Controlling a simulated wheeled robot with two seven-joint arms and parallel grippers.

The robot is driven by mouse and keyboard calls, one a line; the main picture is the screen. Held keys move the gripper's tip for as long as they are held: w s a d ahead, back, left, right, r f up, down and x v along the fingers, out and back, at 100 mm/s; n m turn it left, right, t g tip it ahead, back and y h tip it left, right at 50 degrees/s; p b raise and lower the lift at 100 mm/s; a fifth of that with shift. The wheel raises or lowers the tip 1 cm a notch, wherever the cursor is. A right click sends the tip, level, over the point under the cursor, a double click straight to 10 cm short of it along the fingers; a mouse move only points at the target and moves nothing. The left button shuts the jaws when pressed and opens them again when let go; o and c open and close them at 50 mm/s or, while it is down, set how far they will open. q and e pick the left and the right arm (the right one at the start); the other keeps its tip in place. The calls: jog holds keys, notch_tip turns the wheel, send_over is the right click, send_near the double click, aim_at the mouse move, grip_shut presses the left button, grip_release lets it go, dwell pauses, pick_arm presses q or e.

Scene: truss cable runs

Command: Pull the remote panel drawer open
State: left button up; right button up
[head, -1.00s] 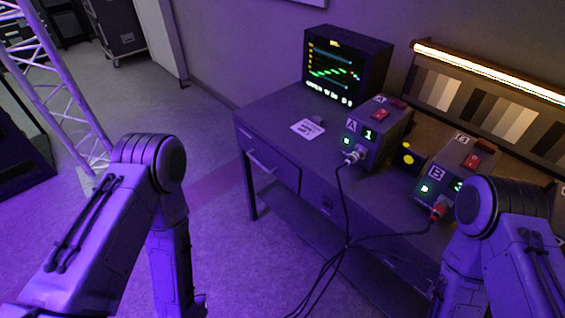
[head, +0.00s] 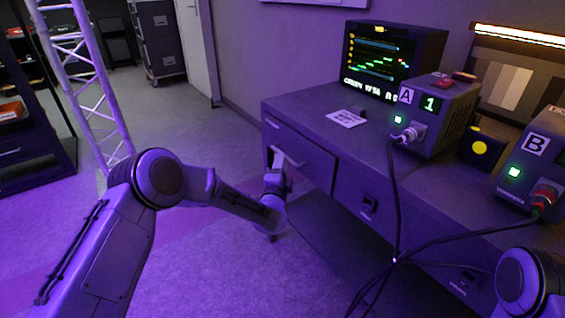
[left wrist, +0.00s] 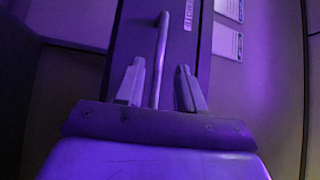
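The drawer (head: 305,166) is the dark front at the left end of the grey desk; it looks closed. Its bar handle (left wrist: 161,50) stands between the two fingers of my left gripper (left wrist: 160,88) in the left wrist view. The fingers are apart, with a gap visible on each side of the bar. In the head view my left gripper (head: 276,160) is at the drawer front, and it covers part of the handle. My right gripper is out of view; only part of the right arm shows at the lower right.
The desk (head: 300,112) carries a monitor (head: 378,60), box A (head: 440,112), box B (head: 530,170) and a yellow-buttoned box (head: 479,148). Black cables (head: 392,210) hang in front of the desk, right of the drawer. A truss (head: 85,80) stands left. Floor left of the desk is clear.

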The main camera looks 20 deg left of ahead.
pick_arm(q)
jog(key=shift+w+a+r, duration=0.1)
jog(key=shift+w+a, duration=0.05)
jog(key=shift+w, duration=0.8)
jog(key=shift+w+a+r, duration=0.1)
jog(key=shift+w, duration=0.85)
grip_shut()
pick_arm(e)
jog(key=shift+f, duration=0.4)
